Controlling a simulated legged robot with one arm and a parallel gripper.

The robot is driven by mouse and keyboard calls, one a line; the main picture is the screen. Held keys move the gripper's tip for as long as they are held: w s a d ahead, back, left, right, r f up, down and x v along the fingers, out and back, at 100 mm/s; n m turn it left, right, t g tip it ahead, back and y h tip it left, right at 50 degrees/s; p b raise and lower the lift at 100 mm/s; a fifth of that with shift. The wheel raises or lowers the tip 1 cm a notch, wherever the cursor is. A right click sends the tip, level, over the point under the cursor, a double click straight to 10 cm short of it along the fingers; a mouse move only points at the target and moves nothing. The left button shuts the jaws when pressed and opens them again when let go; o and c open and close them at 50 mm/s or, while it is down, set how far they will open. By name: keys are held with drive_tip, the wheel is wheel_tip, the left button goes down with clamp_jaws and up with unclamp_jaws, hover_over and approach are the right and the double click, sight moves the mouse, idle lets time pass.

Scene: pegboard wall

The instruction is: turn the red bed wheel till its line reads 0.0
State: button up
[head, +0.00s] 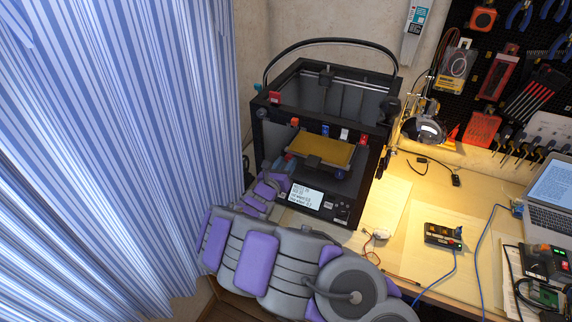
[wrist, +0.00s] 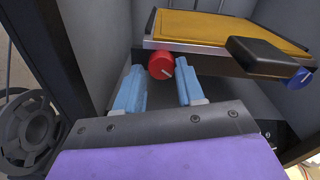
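The red bed wheel (wrist: 161,65) hangs under the front left corner of the yellow-topped printer bed (wrist: 215,28). A short white line on its face slants toward the lower right; I cannot read a value from it. My gripper (wrist: 157,88) is open, with its two light-blue fingers apart. The wheel lies just beyond the fingertips, roughly between them, and the fingers do not appear closed on it. In the head view my gripper (head: 282,164) reaches into the printer's front opening from the left. The printer display (head: 305,197) is lit, but its text is too small to read.
The black printer frame (wrist: 50,50) stands close on the left, with a dark spool-like part (wrist: 28,130) beside it. A black block (wrist: 257,55) juts from the bed's front. A blue wheel (wrist: 301,77) sits at the right corner. A striped curtain (head: 110,150) hangs left.

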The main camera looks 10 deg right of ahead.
drive_tip(key=o, duration=0.3)
drive_tip(key=shift+a, duration=0.1)
drive_tip(key=shift+o, duration=0.2)
drive_tip(key=shift+r, duration=0.1)
drive_tip(key=shift+s, duration=0.1)
drive_tip(key=p+v, duration=0.5)
drive_tip(key=v, duration=1.2)
drive_tip(key=shift+a, duration=0.2)
